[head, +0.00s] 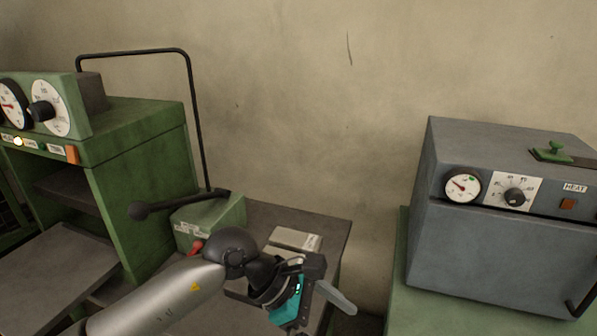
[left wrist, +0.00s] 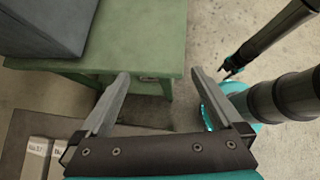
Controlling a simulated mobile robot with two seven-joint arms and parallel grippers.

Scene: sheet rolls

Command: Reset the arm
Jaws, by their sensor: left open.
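My left arm comes in from the bottom left of the head view, a silver link with a black wrist. My left gripper (left wrist: 160,76) is open, with its two grey fingers well apart and nothing between them. In the head view the left gripper (head: 335,296) is tilted in front of the low grey table, beside the pale boxes.
A green press (head: 140,160) with dials and a bent black bar stands at left. Two pale boxes (head: 294,240) and a green box (head: 210,220) are on the grey table (head: 325,226). A grey heater (head: 500,240) sits on a green table (left wrist: 150,40) at right.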

